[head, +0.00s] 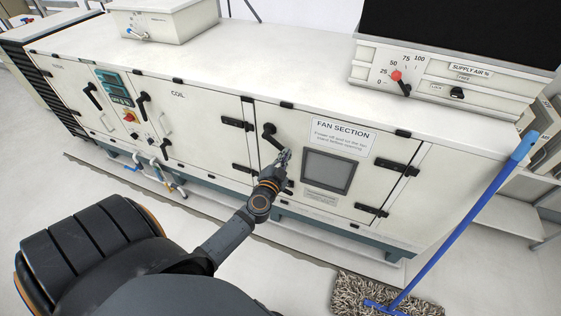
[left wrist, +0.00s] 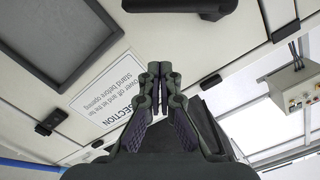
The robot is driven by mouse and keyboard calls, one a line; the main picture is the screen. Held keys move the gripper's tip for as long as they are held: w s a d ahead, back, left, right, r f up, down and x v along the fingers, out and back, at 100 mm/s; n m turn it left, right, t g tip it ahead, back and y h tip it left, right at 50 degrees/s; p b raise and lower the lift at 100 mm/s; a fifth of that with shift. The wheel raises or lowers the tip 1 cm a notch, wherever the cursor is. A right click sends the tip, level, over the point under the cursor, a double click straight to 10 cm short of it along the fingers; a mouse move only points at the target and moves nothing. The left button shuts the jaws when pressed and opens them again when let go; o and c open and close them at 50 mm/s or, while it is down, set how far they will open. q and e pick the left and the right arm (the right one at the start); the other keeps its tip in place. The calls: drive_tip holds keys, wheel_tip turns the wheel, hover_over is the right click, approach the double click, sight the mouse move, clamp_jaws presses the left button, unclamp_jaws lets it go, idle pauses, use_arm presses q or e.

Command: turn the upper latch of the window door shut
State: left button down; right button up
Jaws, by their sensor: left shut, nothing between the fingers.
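The window door (head: 262,112) is a cream panel marked FAN SECTION, with a dark window (head: 327,171); the window also shows upside down in the left wrist view (left wrist: 55,32). Its upper latch (head: 269,132) is a black lever left of the label, slanting down to the right. My left gripper (head: 285,156) is shut and empty, its tips at the latch's lower end; I cannot tell if they touch. In the left wrist view the shut fingers (left wrist: 160,72) point at the door. A black lever (left wrist: 180,5) shows at the top edge there. My right gripper is out of view.
Black hinges (head: 398,168) sit on the door's right side. A blue-handled mop (head: 462,212) leans at the right. A control box with a red-knobbed dial (head: 396,75) stands on the cabinet top (head: 250,65). The floor before the cabinet is mostly clear.

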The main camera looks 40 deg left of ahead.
use_arm(q)
drive_tip(key=w+a+f+b, duration=0.3)
drive_tip(key=shift+w+a+f+b, duration=0.15)
drive_tip(key=shift+w+a+b, duration=0.05)
drive_tip(key=shift+w+b, duration=0.2)
drive_tip(key=shift+s+a+f+m+p, duration=0.1)
drive_tip(key=shift+f+m+p, duration=0.25)
drive_tip(key=shift+m, duration=0.15)
drive_tip(key=s+a+f+m+p, duration=0.1)
drive_tip(key=a+f+m+p, duration=0.4)
drive_tip(key=m, duration=0.7)
drive_tip(key=shift+s+a+p, duration=0.3)
drive_tip(key=shift+a+p, duration=0.65)
drive_tip(key=shift+p, duration=0.05)
drive_tip(key=shift+f, duration=0.15)
